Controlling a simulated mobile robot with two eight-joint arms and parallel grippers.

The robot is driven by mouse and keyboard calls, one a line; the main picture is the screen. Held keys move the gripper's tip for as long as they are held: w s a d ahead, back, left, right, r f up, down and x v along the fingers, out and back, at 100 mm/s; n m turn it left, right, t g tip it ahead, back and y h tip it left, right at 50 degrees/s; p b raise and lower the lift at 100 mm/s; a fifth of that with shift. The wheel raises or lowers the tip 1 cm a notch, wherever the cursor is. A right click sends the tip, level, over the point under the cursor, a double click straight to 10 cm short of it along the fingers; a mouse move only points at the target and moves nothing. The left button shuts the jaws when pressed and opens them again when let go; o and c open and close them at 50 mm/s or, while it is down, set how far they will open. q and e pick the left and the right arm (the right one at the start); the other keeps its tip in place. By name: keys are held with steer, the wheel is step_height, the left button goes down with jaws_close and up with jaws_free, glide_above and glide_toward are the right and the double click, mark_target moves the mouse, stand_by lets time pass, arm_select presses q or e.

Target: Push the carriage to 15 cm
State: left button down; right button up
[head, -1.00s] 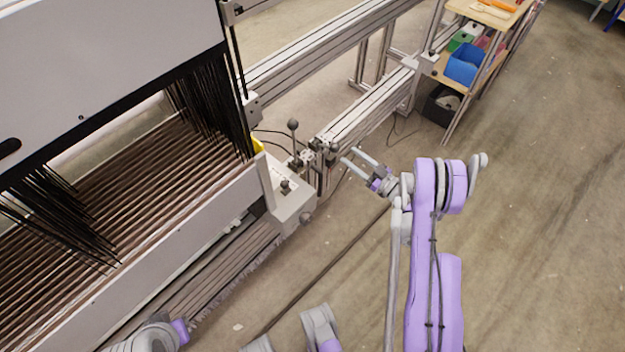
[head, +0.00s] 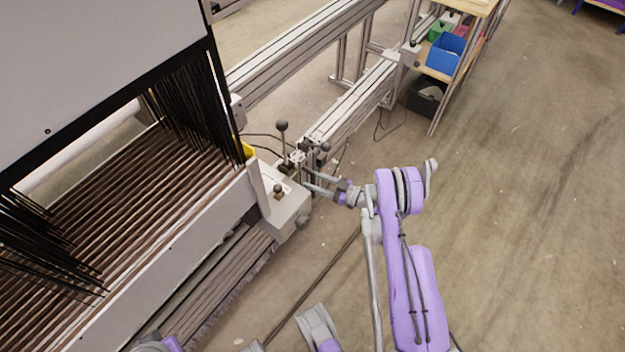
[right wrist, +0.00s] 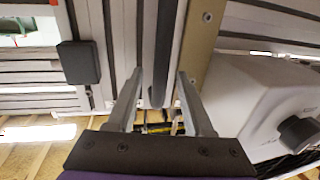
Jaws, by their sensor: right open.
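My right gripper (head: 306,179) is open, its fingers pointing left at the small bracket and knob assembly (head: 311,160) at the near end of the rail (head: 350,108). In the right wrist view the open gripper (right wrist: 160,74) has a dark upright bar (right wrist: 156,45) between its fingers; I cannot tell whether they touch it. A grey box with a knob (head: 285,207), possibly part of the carriage, sits left of the gripper; it also shows in the wrist view (right wrist: 262,100). No scale mark is readable. My left gripper is not clearly in view.
The large loom frame with black strands (head: 195,105) and brown warp threads (head: 150,200) fills the left. A ball-topped lever (head: 282,127) stands behind the bracket. A shelf with a blue bin (head: 447,54) stands at the back. The floor at right is clear.

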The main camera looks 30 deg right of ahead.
steer(key=shift+w+a, duration=0.3)
steer(key=shift+w, duration=0.15)
steer(key=shift+c, duration=0.2)
jaws_close()
stand_by(1.0)
